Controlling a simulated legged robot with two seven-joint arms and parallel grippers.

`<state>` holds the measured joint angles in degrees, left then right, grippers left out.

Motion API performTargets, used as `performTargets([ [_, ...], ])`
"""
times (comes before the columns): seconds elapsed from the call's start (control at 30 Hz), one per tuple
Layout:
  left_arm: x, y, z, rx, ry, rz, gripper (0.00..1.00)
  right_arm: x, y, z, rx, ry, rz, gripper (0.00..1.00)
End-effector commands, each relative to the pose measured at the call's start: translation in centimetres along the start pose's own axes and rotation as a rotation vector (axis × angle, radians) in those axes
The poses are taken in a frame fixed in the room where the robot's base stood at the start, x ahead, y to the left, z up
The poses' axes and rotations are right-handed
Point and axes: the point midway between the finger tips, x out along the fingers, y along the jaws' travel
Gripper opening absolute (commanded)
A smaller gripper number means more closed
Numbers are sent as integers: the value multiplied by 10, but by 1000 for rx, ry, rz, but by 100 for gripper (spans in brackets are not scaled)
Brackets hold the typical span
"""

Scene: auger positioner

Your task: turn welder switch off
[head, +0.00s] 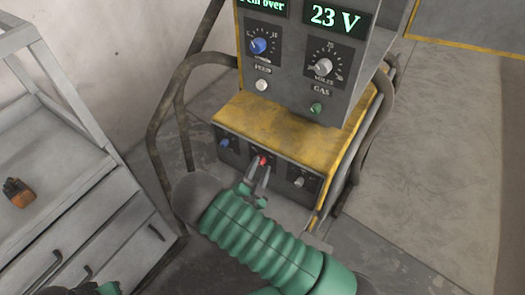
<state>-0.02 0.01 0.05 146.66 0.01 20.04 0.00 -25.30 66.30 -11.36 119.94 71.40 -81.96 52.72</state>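The welder (290,130) is a grey and yellow machine standing in the middle of the head view. Its lower front panel carries a red switch (263,161) between a blue knob (224,143) and a grey knob (299,182). My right gripper (259,174) is just below the red switch, with its two fingers apart and pointing up at it. I cannot tell whether the fingers touch the switch. No object shows between the fingers. Of my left gripper (104,288), only a small green and dark part shows at the bottom left edge.
The welder's upper panel has a lit 23 V display (336,17), knobs and buttons. Dark tube rails (183,110) flank the welder. A grey drawer cabinet (75,205) stands at the left with an orange and black object (18,193) on it. Floor is clear at the right.

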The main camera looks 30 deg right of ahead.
Motion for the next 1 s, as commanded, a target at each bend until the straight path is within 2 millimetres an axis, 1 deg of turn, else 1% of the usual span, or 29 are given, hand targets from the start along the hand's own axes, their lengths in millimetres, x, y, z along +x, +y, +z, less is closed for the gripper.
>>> performTargets([
  [0.13, -1, 0, 0, -1, 0, 0, 0, -6, -2, -1, -2, 2, -5, 38],
  [0.37, -1, -1, 0, -2, 0, 0, 0, -4, 1, -1, 0, 0, -2, 38],
  [0.67, -1, 0, 0, -1, 0, 0, 0, -2, 2, -1, 0, -1, 1, 0],
  [1.0, -2, 0, 0, -1, 0, 0, 0, -3, 2, -2, -6, -1, 3, 0],
])
